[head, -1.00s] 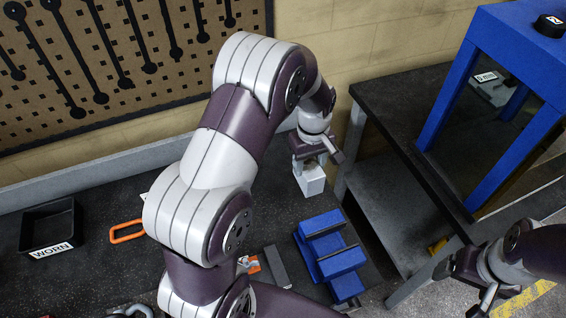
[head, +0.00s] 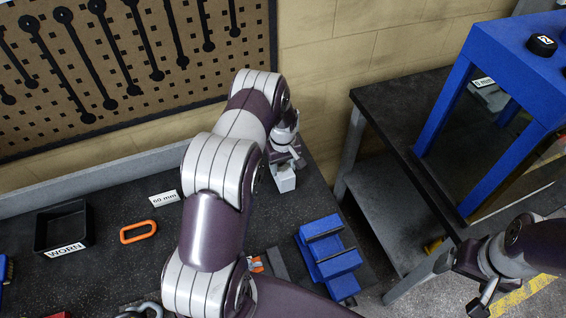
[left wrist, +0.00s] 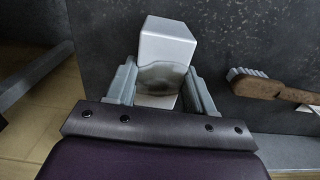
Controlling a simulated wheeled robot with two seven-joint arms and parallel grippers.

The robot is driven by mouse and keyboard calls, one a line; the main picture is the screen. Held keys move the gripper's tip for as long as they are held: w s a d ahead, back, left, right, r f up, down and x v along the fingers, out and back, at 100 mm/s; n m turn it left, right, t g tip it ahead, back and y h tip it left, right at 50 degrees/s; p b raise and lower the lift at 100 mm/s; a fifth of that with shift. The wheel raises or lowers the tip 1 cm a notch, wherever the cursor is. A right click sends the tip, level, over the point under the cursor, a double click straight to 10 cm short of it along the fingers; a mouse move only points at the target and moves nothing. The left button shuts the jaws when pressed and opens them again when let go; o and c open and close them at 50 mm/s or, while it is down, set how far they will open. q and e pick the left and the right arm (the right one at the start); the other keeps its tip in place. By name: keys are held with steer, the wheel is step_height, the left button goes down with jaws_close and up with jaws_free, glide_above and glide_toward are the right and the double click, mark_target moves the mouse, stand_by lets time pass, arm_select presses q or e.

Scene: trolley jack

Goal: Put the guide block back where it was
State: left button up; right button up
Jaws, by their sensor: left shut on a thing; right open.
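A pale grey rectangular block (head: 286,181), which I take to be the guide block, is in my left gripper (head: 287,165) near the back right corner of the dark bench (head: 180,240). In the left wrist view the block (left wrist: 165,42) stands out between the two fingers of the left gripper (left wrist: 163,88), which press on its sides. I cannot tell whether it touches the bench. My right gripper (head: 484,298) is open and empty at the lower right, off the bench.
A blue slotted fixture (head: 330,255) sits by the bench's right edge. A black WORN tray (head: 64,228), an orange link (head: 139,232) and a 60 mm card (head: 164,198) lie at left. A brush (left wrist: 270,87) shows in the wrist view. A blue frame (head: 450,110) stands at right.

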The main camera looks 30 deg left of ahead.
mark_target(284, 169)
arm_select(q)
steer(key=shift+f, duration=0.1)
steer(key=o, duration=1.3)
steer(key=shift+r, duration=0.35)
step_height(284, 169, up, 12)
steer(key=b, duration=0.4)
steer(key=s+d+r+m, duration=0.5)
steer(key=s+d+m, duration=0.1)
steer(key=s+d, duration=0.25)
steer(key=shift+s+d+f+m+t+b, duration=0.35)
steer(key=shift+s+d+m+b, duration=0.3)
steer(key=shift+s, duration=1.3)
steer(key=shift+s+d+f+m+t+b, duration=0.1)
steer(key=shift+s+d+f+m+b, duration=0.5)
steer(key=shift+s, duration=1.35)
steer(key=shift+s+d+f+m+t+b, duration=0.25)
steer(key=shift+s+d+m+b, duration=0.5)
steer(key=shift+s, duration=1.2)
